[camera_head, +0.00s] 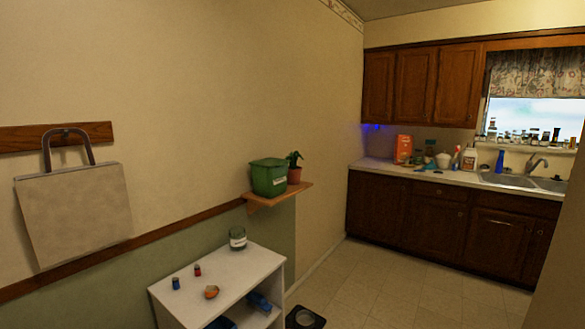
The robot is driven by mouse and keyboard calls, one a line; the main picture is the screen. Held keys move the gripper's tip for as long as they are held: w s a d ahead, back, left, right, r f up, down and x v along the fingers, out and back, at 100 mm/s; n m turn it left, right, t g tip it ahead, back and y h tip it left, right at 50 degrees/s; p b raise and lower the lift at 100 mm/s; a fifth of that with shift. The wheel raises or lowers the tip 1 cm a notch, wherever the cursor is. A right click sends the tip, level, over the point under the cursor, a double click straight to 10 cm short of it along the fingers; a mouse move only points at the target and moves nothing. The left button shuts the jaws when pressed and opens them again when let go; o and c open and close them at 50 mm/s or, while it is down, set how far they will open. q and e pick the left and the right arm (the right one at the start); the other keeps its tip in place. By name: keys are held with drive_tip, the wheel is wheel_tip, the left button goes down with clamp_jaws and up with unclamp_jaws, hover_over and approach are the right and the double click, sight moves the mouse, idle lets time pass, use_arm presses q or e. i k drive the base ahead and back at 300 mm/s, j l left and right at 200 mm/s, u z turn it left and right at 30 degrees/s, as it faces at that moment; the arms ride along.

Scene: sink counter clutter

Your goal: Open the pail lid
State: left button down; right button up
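A green pail (268,180) with a white label stands on a small wooden wall shelf (262,200) near the middle of the view. A green lid (268,163) covers its top and looks shut. The inside of the pail is hidden. Neither of my grippers shows in the head view.
A potted plant (294,170) stands close to the pail's right side. Below is a white shelf unit (220,290) with a jar (237,238) and several small items on top. A dark object (305,318) lies on the floor. Tiled floor (390,285) is open toward the sink counter (440,178).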

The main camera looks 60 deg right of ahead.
sight(269, 162)
drive_tip(key=z, duration=1.75)
